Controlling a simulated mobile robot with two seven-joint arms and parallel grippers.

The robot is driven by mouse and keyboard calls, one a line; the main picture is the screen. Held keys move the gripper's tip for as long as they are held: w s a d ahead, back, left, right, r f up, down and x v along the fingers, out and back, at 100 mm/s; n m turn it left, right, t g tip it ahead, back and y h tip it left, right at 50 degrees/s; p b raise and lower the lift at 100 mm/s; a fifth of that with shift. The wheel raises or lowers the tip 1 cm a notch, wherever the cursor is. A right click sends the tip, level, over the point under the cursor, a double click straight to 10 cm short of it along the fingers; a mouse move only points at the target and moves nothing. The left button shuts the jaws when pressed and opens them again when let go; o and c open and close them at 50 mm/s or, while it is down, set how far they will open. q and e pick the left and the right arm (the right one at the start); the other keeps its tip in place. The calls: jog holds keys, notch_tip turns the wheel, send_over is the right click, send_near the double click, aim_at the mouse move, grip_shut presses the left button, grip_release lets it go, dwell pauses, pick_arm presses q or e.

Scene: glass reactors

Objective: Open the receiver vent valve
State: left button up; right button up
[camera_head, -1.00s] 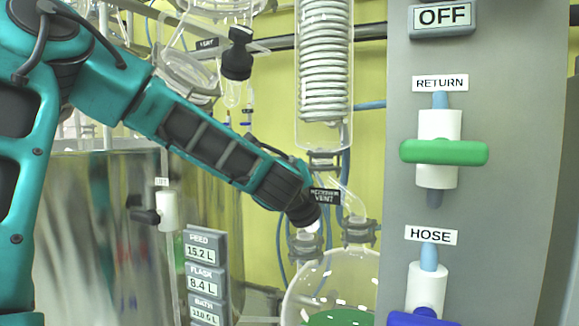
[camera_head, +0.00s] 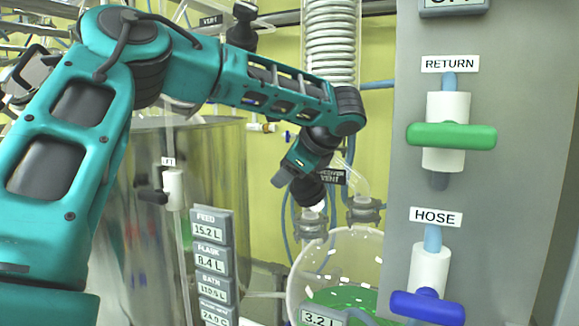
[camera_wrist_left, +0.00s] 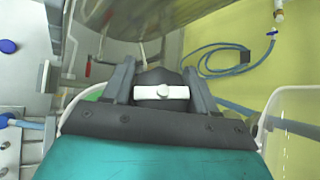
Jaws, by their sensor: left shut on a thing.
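The receiver vent valve shows in the head view as a black body (camera_head: 308,192) with a white tip, above the left neck of the round glass receiver (camera_head: 335,262). A black label (camera_head: 332,176) reading VENT is partly hidden beside it. My left gripper (camera_head: 304,172) comes down onto the valve from above. In the left wrist view, my left gripper (camera_wrist_left: 160,78) has its grey fingers on both sides of a dark body with a white crossbar (camera_wrist_left: 162,92). It is shut on the valve; the exact contact is hard to see. My right gripper is not in view.
A grey panel (camera_head: 520,180) with a green RETURN handle (camera_head: 450,135) and a blue HOSE handle (camera_head: 428,306) stands close on the right. The coil condenser (camera_head: 330,45) hangs behind my wrist. A large shiny vessel (camera_head: 125,220) is on the left.

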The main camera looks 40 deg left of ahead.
pick_arm(q)
jog(key=shift+s+n+g+h, duration=0.1)
jog(key=shift+n+g+h, duration=0.3)
jog(key=shift+n+g, duration=0.5)
jog(key=shift+f, duration=0.1)
jog(key=o, duration=1)
jog(key=shift+a, duration=0.1)
jog(key=shift+c, duration=0.2)
jog(key=v, duration=0.7)
jog(key=shift+d+r, duration=0.2)
